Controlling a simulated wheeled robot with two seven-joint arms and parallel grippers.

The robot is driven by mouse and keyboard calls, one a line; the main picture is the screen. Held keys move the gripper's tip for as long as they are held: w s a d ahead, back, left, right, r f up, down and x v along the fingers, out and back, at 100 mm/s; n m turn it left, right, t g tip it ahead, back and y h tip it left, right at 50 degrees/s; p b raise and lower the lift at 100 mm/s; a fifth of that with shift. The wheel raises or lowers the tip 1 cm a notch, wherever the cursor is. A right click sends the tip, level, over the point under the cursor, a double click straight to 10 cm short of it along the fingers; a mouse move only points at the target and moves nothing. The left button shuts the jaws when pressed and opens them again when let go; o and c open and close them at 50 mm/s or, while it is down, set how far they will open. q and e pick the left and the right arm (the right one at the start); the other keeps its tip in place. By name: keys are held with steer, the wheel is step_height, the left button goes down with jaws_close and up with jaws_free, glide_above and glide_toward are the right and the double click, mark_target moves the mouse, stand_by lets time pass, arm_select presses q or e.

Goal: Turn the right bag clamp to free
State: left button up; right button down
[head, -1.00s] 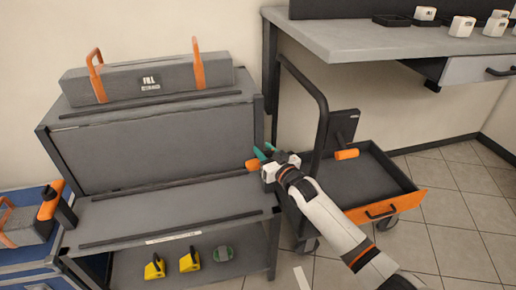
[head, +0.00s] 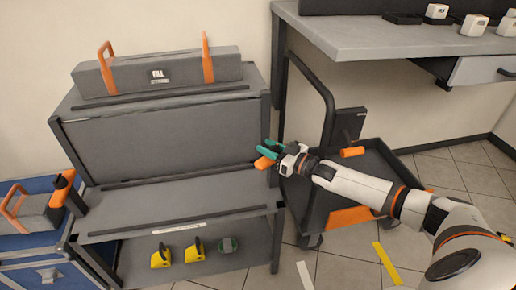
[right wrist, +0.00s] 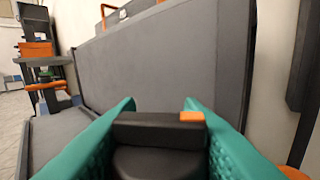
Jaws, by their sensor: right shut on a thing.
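The right bag clamp (head: 264,163) shows as an orange handle at the right end of the grey rack (head: 165,190); its base is hidden. My right gripper (head: 269,152), with teal fingers, is at this handle. In the right wrist view, the gripper (right wrist: 160,125) is shut on a black piece (right wrist: 155,130) with an orange patch at its right end. Another clamp with an orange handle (head: 64,179) on a black post stands at the rack's left end. A long grey bag (head: 155,75) with two orange straps lies on top of the rack. My left gripper is not in view.
A dark cart (head: 325,190) with a tall handle stands close to the right of the rack, under my right arm. A grey bench (head: 380,38) is at the upper right. Several small yellow and green items (head: 193,250) lie on the low shelf.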

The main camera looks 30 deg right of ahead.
stand_by(0.4)
steer(key=c, duration=1.3)
jaws_free()
steer(key=shift+a, duration=0.1)
